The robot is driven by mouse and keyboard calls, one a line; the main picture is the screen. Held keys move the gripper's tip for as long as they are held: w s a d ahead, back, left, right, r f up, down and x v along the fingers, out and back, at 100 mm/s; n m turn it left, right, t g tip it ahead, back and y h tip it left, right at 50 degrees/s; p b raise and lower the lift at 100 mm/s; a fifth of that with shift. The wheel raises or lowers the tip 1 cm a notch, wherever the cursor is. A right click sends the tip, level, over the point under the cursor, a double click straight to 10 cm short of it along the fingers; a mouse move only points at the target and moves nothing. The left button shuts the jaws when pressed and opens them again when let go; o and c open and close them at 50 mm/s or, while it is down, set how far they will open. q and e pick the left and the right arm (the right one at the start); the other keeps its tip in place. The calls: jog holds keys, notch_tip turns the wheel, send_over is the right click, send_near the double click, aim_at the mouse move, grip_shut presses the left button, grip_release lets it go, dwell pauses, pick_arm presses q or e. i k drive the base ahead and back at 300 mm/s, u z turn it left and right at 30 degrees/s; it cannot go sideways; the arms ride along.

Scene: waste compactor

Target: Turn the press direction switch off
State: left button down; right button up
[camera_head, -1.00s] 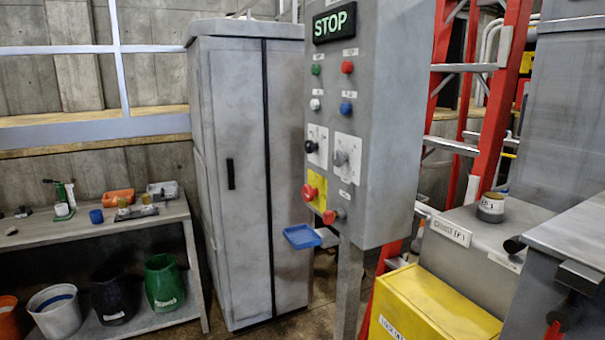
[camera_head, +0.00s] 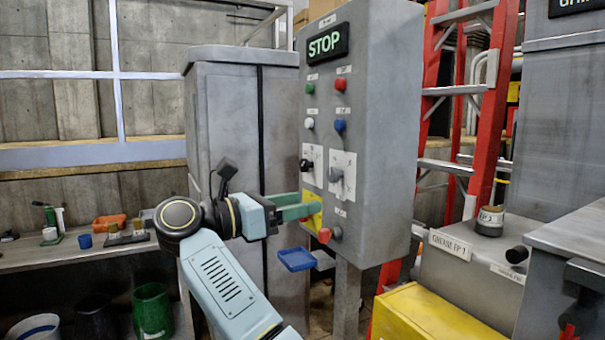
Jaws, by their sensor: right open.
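The grey control box (camera_head: 385,130) stands on a post, with a lit green STOP display (camera_head: 328,43) at its top. Two rotary switches sit on white plates on its front: a black knob (camera_head: 305,164) and a grey knob (camera_head: 335,174). Their labels are too small to read, so I cannot tell which is the press direction switch. My right gripper (camera_head: 312,205) is open, with its green fingers in front of the yellow plate (camera_head: 315,219), just below the switches. My left gripper is out of view.
A red knob (camera_head: 325,235) projects below the gripper, and a blue tray (camera_head: 296,259) lies below it. Green, red, white and blue buttons are above the switches. A grey cabinet (camera_head: 225,100) stands behind; a red ladder (camera_head: 495,120) and yellow box (camera_head: 425,318) are right.

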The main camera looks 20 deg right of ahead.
aim_at(304, 165)
jog(key=i, duration=1)
